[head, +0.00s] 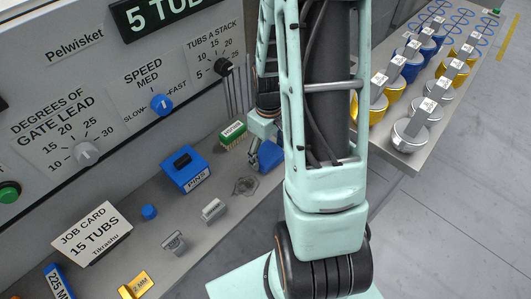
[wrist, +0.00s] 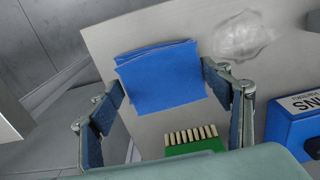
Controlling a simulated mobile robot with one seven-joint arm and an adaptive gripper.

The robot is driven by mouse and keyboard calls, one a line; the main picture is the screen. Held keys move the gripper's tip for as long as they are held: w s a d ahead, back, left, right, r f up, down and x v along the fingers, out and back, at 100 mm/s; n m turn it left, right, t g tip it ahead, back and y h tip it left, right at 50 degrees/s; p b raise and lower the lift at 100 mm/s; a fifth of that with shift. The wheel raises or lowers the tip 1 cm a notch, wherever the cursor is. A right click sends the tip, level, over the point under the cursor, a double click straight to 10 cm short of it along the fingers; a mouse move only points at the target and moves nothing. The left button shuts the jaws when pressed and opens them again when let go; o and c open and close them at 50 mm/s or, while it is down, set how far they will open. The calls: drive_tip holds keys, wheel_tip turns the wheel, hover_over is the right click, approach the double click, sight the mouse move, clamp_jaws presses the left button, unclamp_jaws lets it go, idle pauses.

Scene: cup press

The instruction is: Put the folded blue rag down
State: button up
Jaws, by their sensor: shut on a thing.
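The folded blue rag (wrist: 160,76) is between the two fingers of my gripper (wrist: 162,90) in the wrist view. The fingers sit at its left and right edges, and the gripper is shut on it. In the head view the rag (head: 271,157) shows beside my gripper (head: 255,156), partly hidden by my arm, near the grey bench's outer edge. I cannot tell whether the rag touches the bench.
A clear, irregular patch (head: 245,187) lies on the bench near the rag. A green brush (head: 232,136) and a blue PINS box (head: 187,171) stand nearby. Small blocks and a job card (head: 92,233) lie farther along. Several lidded cups (head: 411,133) stand at the right.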

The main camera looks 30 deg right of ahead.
sight(268, 152)
drive_tip(key=shift+f, duration=0.1)
drive_tip(key=shift+f, duration=0.1)
drive_tip(key=shift+f, duration=0.15)
drive_tip(key=o, duration=1.3)
drive_tip(key=shift+r, duration=0.2)
wheel_tip(268, 152, up, 12)
drive_tip(key=shift+r+p, duration=0.1)
drive_tip(key=shift+p, duration=0.55)
